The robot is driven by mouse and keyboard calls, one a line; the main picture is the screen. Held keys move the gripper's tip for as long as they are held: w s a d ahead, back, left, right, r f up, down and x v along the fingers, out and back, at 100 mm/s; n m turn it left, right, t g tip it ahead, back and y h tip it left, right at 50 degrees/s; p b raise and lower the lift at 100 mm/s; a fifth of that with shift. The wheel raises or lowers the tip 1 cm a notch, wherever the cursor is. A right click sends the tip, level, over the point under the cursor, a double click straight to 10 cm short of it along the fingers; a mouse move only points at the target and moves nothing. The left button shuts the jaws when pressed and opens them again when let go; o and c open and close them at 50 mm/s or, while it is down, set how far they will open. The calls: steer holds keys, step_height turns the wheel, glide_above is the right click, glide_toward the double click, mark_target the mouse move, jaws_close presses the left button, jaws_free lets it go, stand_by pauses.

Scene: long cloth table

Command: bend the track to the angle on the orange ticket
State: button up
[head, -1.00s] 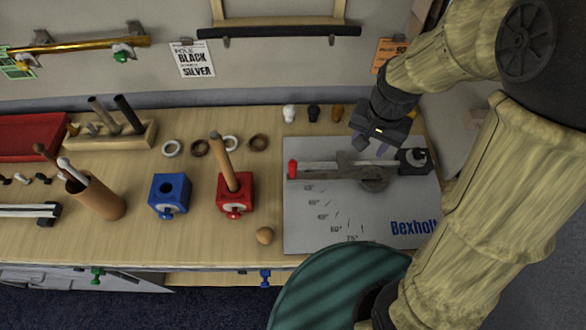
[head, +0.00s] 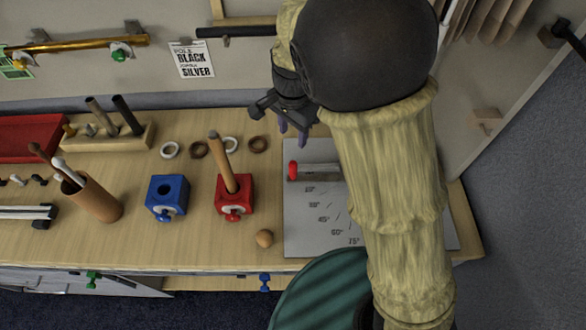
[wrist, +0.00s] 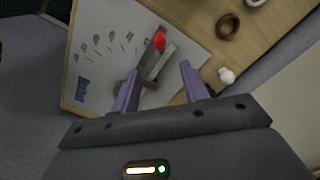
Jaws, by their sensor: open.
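The board has printed angle marks fanning out below the red end. My gripper (head: 292,129) is open and empty above the board's far edge, near the red end. In the wrist view the rail (wrist: 164,62) shows beyond and between the spread fingers (wrist: 158,74), apart from them. The orange ticket is hidden behind my arm.
A red block (head: 235,194) with an upright wooden rod and a blue block (head: 167,198) stand left of the board. Several rings (head: 257,144) lie behind them.

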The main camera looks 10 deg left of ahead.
mark_target(293, 170)
step_height(293, 170, down, 17)
steer(key=shift+f+p, duration=0.15)
steer(key=shift+p, duration=0.65)
jaws_close()
